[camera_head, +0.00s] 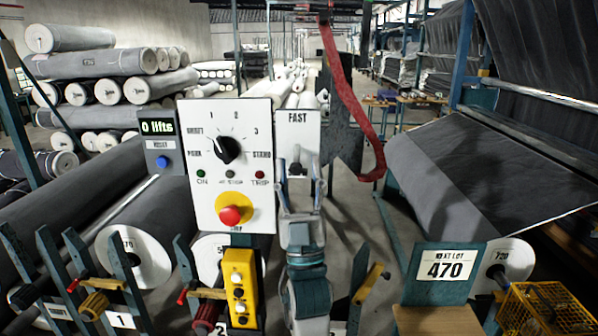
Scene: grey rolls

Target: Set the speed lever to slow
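The speed lever panel (297,125) is a white upright plate marked FAST at its top, just right of the large control panel. The lever's dark knob (296,168) shows low on this plate, well below the FAST label. My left gripper (299,165) comes up from below in front of the plate. Its two fingers stand apart, one on each side of the knob. I cannot tell whether they touch it. The lower part of the plate, with any slow label, is hidden behind my gripper. My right gripper is not in view.
The control panel (230,180) with a black dial (227,150) and a red stop button (230,215) stands close on the left. A yellow button box (240,285) hangs below it. A red strap (350,95) hangs at the right. Grey rolls (100,62) lie at the left.

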